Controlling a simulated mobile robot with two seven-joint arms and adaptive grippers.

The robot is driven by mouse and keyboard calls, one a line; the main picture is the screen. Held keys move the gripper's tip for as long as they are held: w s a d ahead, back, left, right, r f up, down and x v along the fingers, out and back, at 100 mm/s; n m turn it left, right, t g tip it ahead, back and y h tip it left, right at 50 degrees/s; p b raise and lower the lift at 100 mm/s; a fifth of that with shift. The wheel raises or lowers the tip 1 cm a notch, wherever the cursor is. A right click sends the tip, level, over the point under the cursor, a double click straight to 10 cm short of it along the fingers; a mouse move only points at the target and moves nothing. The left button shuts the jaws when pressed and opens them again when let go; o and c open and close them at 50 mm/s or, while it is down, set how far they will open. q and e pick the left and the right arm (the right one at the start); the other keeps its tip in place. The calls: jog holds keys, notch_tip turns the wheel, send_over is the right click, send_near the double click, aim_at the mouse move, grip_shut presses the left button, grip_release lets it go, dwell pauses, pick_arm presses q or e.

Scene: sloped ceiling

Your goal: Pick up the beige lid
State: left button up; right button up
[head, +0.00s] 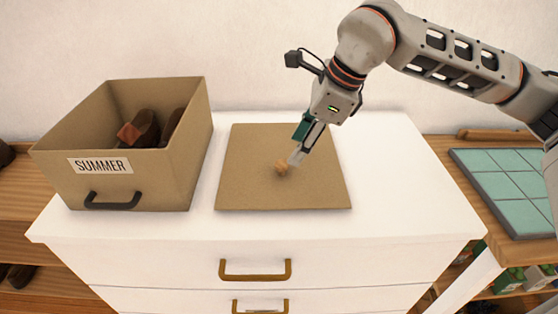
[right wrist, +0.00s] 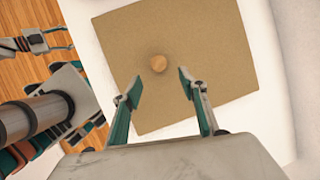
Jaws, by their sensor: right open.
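The beige lid (head: 250,185) is a flat square board with a small round wooden knob (head: 281,168) at its middle. It lies flat on the white dresser top. My right gripper (head: 298,155) is over the lid, just up and right of the knob in the head view. In the right wrist view the right gripper (right wrist: 160,86) is open, its two fingers apart and empty. The knob (right wrist: 158,63) shows just beyond the gap between the fingertips, on the lid (right wrist: 215,45). What looks like my left gripper (right wrist: 60,40) shows small at the left edge there.
A beige open box (head: 170,185) labelled SUMMER, with brown shoes inside, stands left of the lid. The white dresser top (head: 390,190) is clear to the right of the lid. A teal tiled panel (head: 505,185) lies on a wooden surface at the right.

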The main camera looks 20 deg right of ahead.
aim_at(284, 163)
jog(key=x, duration=0.6)
jog(key=shift+w+a+f, duration=0.1)
jog(key=shift+a+f, duration=0.15)
jog(key=shift+a, duration=0.2)
grip_shut()
